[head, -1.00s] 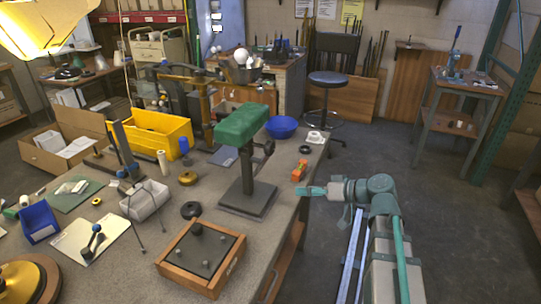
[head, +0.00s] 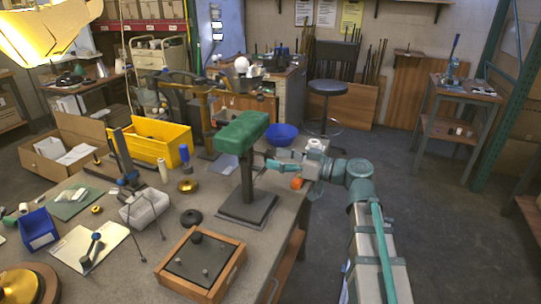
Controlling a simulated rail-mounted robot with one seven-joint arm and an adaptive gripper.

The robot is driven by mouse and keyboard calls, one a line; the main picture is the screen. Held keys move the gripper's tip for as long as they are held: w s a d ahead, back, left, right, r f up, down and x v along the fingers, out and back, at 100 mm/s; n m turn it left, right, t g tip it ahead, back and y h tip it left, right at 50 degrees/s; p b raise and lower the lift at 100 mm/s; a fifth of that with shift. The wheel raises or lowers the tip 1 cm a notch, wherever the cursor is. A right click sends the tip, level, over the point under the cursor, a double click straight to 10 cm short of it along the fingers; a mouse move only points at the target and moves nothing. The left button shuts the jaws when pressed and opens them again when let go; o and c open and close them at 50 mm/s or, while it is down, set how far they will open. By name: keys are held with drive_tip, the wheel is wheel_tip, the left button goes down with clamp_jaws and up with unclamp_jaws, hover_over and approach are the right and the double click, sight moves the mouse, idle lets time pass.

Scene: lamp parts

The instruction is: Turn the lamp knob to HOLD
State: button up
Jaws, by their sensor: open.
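A lamp-like fixture with a green head (head: 240,131) stands upright on a dark post (head: 247,176) and a square dark base (head: 247,208) near the table's right edge. My gripper (head: 272,162) reaches in from the right, just right of the post and below the green head. Its jaws are open and look empty. The knob on the fixture's right side cannot be made out; my gripper is at about that place. I cannot tell whether the fingers touch it. No HOLD mark is readable.
An orange block (head: 297,183) lies on the table just below my gripper. A blue bowl (head: 282,134) stands behind. A wooden tray (head: 202,264) with a dark plate is in front. A yellow bin (head: 152,142) is farther left.

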sight(262, 155)
drive_tip(key=shift+x, duration=1.3)
drive_tip(key=shift+c, duration=0.2)
drive_tip(key=c, duration=1.1)
